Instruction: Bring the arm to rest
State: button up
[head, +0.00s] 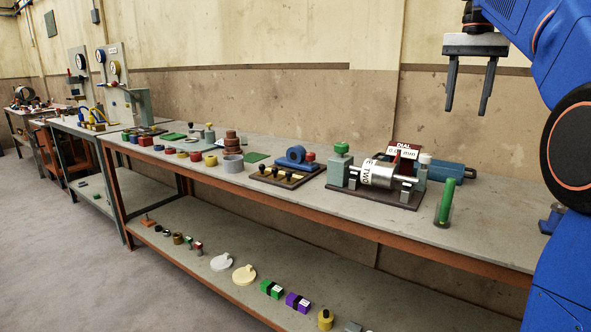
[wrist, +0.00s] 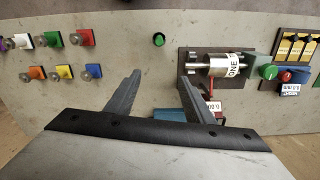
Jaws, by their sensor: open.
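My gripper (head: 466,112) is raised at the upper right of the head view, above the right part of the workbench (head: 400,222). Its two dark fingers point down, stand well apart and have nothing between them. In the wrist view my gripper (wrist: 160,76) is also open, with bare bench showing between the fingertips. My blue arm runs down the right edge of the head view and hides the bench end there.
A silver cylinder device (head: 378,174) with a dial sign (head: 405,152) stands on the bench. A clear holder with a green rod (head: 445,203) is right of it. Several coloured lamp blocks (wrist: 55,40) show in the wrist view. A lower shelf (head: 215,237) holds small parts.

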jog(key=s+a+f+n+t, duration=0.1)
jog(key=s+a+f+n, duration=0.2)
jog(key=s+f, duration=0.6)
jog(key=s+a+f+n+t, duration=0.2)
jog(key=s+a+f, duration=0.2)
jog(key=s+f, duration=0.6)
jog(key=s+a+f+n+t, duration=0.1)
jog(key=s+a+f+n, duration=0.2)
jog(key=s+f, duration=0.7)
notch_tip(320, 180, down, 11)
jog(key=shift+s+a+f+n+t, duration=0.1)
jog(key=shift+s+a+n+t, duration=0.2)
jog(key=shift+a+t, duration=0.1)
